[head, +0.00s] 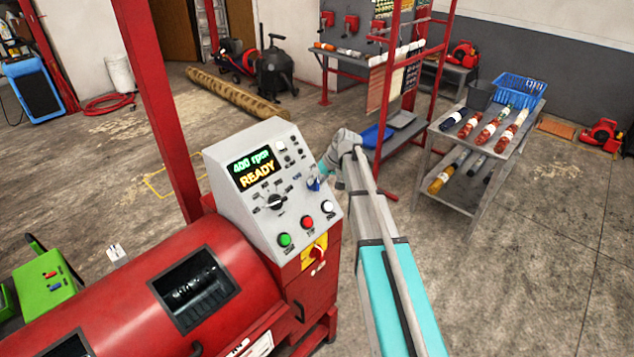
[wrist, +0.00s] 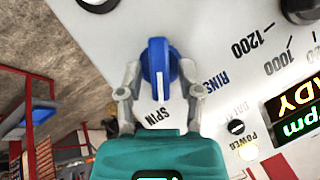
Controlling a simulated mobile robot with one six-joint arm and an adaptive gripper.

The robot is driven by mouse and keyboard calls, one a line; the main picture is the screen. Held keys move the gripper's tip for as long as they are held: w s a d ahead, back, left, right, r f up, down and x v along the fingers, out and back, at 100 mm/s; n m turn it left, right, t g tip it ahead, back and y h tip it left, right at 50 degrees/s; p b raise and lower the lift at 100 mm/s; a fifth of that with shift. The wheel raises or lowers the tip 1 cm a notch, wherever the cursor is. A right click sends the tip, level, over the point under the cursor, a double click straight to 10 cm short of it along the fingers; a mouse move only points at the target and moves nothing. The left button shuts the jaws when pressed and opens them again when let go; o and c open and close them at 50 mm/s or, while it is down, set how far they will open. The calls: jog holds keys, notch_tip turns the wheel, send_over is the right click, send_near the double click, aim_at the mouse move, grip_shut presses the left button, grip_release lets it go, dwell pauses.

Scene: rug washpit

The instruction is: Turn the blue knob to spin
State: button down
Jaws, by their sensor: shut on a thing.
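The blue knob (wrist: 157,62) sits on the sloped face of the grey control panel (head: 240,160). It also shows in the head view (head: 313,184), partly covered by my gripper (head: 328,168). In the wrist view my gripper (wrist: 159,74) is shut on the knob, with one finger on each side of its raised bar. The bar runs up and down in that view, its lower end toward the SPIN label (wrist: 154,115). A RINSE label (wrist: 210,82) is to its right, partly hidden by a finger. The display (head: 254,170) reads 400 rpm and READY.
A black dial (head: 277,202) is left of the knob. Green (head: 285,240), red (head: 306,222) and white (head: 327,207) buttons sit below. A red-yellow switch (head: 316,252) is on the panel's lower front. The red drum machine (head: 110,310) stands at left.

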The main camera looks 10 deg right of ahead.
jog(key=shift+s, duration=0.1)
jog(key=c, duration=0.6)
grip_release()
jog(key=shift+a+n+h+p, duration=0.1)
jog(key=shift+n+h+p, duration=0.3)
jog(key=shift+n, duration=0.5)
jog(key=n+t+h, duration=0.1)
jog(key=n, duration=0.2)
jog(key=shift+s+a+h, duration=0.1)
jog(key=shift+a+h, duration=0.05)
jog(key=shift+h, duration=0.15)
jog(key=shift+r+p, duration=0.35)
jog(key=shift+p, duration=0.1)
jog(key=p+v, duration=1.2)
jog(key=v, duration=0.1)
jog(key=s+a+f+m+g+h+b, duration=0.2)
jog(key=s+f+m+b, duration=0.4)
jog(key=s+f+b, duration=1.7)
notch_tip(320, 180, down, 2)
jog(key=shift+s+a+f+m+g+h+b, duration=0.1)
jog(key=shift+s+a+m+g+h+b, duration=0.2)
jog(key=shift+s+a+g, duration=0.25)
